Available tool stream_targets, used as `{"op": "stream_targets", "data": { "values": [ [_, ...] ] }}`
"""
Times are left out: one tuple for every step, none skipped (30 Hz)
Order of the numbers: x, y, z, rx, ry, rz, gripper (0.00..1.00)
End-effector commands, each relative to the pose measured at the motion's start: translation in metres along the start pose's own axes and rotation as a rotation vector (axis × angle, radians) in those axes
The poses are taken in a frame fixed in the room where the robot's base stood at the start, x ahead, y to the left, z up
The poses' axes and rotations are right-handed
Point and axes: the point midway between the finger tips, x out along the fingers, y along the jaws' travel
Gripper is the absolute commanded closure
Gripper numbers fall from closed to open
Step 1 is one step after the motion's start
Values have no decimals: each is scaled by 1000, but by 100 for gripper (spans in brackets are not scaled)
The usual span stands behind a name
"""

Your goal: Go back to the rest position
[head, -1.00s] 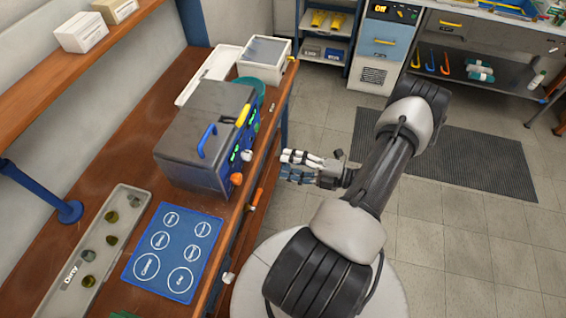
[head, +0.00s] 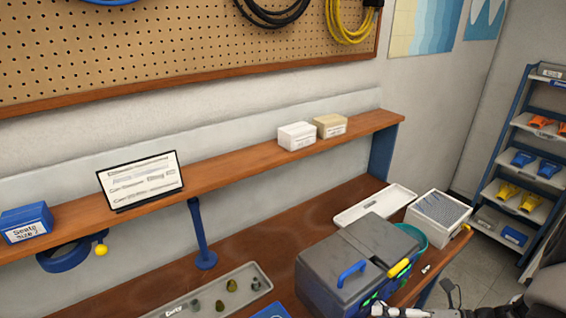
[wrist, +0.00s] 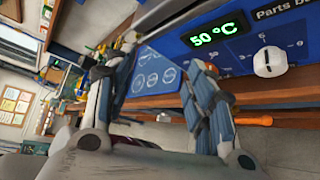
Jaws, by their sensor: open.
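My gripper shows in the wrist view (wrist: 155,78) with its two fingers spread apart and nothing between them. In the head view only a small part of my gripper (head: 392,311) shows at the bottom edge, in front of the grey-lidded blue machine (head: 345,265). The wrist view shows the machine's blue front panel (wrist: 225,48) close by, with a green "50 °C" display (wrist: 213,34) and a white knob (wrist: 270,62). The gap between fingers and panel is hard to judge.
The wooden bench (head: 240,240) holds a grey tray (head: 205,292) with several small parts, a white tray (head: 375,205) and a white bin (head: 438,212). A shelf (head: 230,165) runs above it. A rack (head: 520,160) stands at right.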

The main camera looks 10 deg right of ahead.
Motion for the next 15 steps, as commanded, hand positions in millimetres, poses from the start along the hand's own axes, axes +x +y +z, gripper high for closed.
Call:
{"op": "stream_targets", "data": {
  "values": [
    [12, 22, 3, -141, 107, -17, 50],
    [17, 34, 3, -222, 166, -23, 50],
    [24, 48, 2, -329, 242, -30, 50],
    [28, 58, 0, -410, 298, -31, 50],
    [32, 67, -2, -489, 352, -32, 50],
    [37, 80, -4, -593, 421, -30, 50],
    [40, 88, -6, -674, 473, -29, 50],
    [43, 98, -8, -755, 524, -23, 50],
    [46, 109, -12, -867, 594, -16, 50],
    [49, 118, -15, -952, 646, -7, 50],
    [51, 126, -17, -1041, 699, 1, 50],
    [53, 137, -21, -1158, 768, 16, 50],
    [54, 145, -24, -1248, 820, 29, 50],
    [55, 153, -27, -1338, 870, 43, 50],
    [55, 162, -30, -1457, 936, 64, 50]
  ]
}}
